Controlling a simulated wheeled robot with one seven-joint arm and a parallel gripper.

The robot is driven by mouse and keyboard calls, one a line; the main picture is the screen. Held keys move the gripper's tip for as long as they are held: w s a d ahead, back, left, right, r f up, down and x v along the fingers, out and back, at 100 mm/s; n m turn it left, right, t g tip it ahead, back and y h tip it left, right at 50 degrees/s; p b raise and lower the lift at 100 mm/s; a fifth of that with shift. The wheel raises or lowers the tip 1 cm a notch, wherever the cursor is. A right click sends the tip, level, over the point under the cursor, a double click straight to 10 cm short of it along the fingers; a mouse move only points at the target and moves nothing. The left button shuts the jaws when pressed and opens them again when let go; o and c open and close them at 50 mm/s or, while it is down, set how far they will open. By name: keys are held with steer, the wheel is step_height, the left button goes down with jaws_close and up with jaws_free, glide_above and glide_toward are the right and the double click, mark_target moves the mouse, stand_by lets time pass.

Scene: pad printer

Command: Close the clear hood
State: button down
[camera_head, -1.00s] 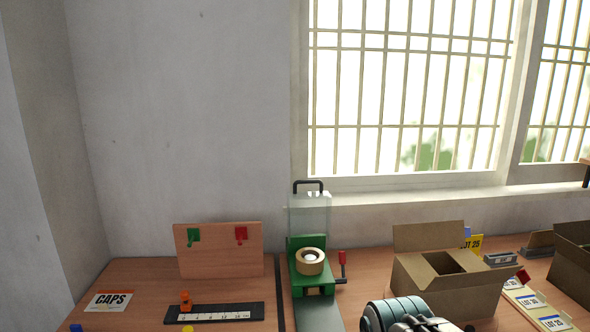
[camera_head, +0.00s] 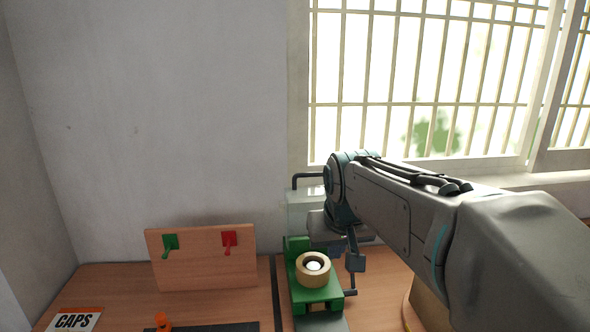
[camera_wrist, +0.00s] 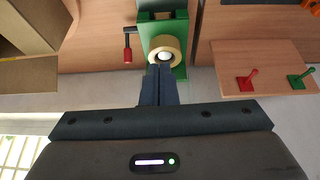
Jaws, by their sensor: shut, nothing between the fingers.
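The clear hood (camera_head: 300,206) stands upright at the back of the green pad printer (camera_head: 297,262) in the head view, raised clear of the ring-shaped holder. Its dark bar handle (camera_head: 305,176) is at the top. My arm covers the hood's right part. A tan ring (camera_head: 313,268) with a pale round part inside sits on the printer's front. My gripper (camera_wrist: 158,69) is shut and empty. In the head view it is beside the hood, above the printer's right side; contact cannot be told. The hood does not show clearly in the wrist view.
A side lever with a red grip (camera_wrist: 128,54) sticks out from the printer. An open cardboard box (camera_wrist: 27,40) is on the lever side. The bench between panel and printer is mostly clear.

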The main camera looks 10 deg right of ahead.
steer(key=w+r+t+b, duration=0.2)
steer(key=w+r, duration=0.5)
steer(key=w, duration=0.5)
steer(key=w+r+t+b, duration=0.1)
steer(key=w+r+t, duration=0.1)
steer(key=w+r, duration=0.8)
steer(key=b, duration=0.1)
glide_above(309, 187)
steer(key=shift+t, duration=0.3)
step_height(309, 187, down, 11)
steer(key=shift+w+r, duration=0.15)
steer(key=shift+s+f, duration=0.35)
steer(key=shift+s, duration=0.1)
steer(key=shift+s+f+b, duration=0.15)
steer(key=shift+b, duration=0.4)
